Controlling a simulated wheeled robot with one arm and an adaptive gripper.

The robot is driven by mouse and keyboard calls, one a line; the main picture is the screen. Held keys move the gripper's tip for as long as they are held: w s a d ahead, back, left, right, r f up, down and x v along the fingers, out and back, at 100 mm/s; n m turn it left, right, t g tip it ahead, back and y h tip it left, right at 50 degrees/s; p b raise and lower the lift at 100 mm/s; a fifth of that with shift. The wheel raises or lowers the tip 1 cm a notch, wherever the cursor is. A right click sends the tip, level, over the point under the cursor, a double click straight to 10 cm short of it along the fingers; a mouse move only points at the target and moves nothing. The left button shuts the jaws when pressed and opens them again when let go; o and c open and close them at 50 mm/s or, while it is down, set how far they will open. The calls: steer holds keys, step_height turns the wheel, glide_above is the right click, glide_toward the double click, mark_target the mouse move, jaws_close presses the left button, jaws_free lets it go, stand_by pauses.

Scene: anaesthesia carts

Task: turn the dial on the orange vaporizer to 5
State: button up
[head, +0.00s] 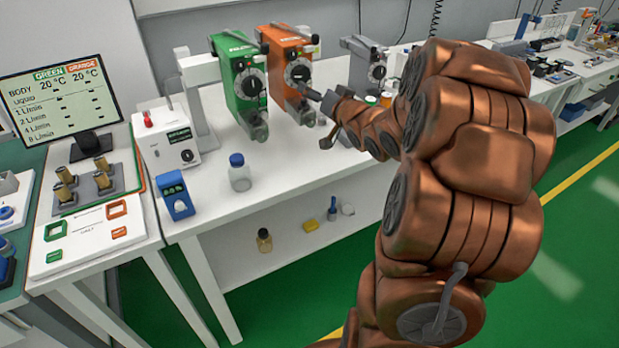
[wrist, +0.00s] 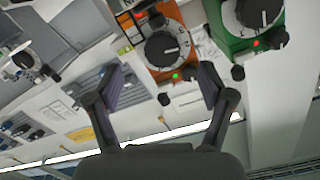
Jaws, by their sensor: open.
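The orange vaporizer (head: 279,47) stands on the white bench, between a green vaporizer (head: 236,62) and a grey one (head: 365,65). Its dark round dial (head: 298,74) faces forward. In the wrist view the orange vaporizer's dial (wrist: 167,50) has a pale pointer line and a numbered scale; the digits are too small to read surely. A small green light shows by this dial. My gripper (wrist: 158,84) is open and empty, its two fingers apart, with the dial seen beyond the gap between them. In the head view my gripper (head: 326,112) is just right of the dial, partly hidden by my arm.
A screen (head: 57,97) at the left lists green and orange at 20 °C with a table of flows. A white box (head: 166,140), a blue device (head: 175,194) and a blue-capped bottle (head: 239,172) stand on the bench. The bench front is mostly clear.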

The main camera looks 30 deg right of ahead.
steer(key=shift+s+a+f+n+g+h, duration=0.15)
steer(key=shift+s+a+f+g+h, duration=0.25)
steer(key=shift+a+f+g, duration=0.45)
steer(key=shift+s+a+f+n+g+h, duration=0.15)
steer(key=shift+s+a+f+g+h, duration=0.15)
steer(key=shift+s+a+f+g, duration=0.55)
steer(key=s+a+f+n+g, duration=0.1)
steer(key=s+a+f+g, duration=0.2)
steer(key=s, duration=0.4)
steer(key=s+a+f+g+p, duration=0.1)
steer(key=s+a+f+g, duration=0.1)
steer(key=s+a+g, duration=0.3)
steer(key=shift+s+a+f+n, duration=0.4)
steer(key=shift+s+a, duration=0.8)
steer(key=shift+s, duration=0.05)
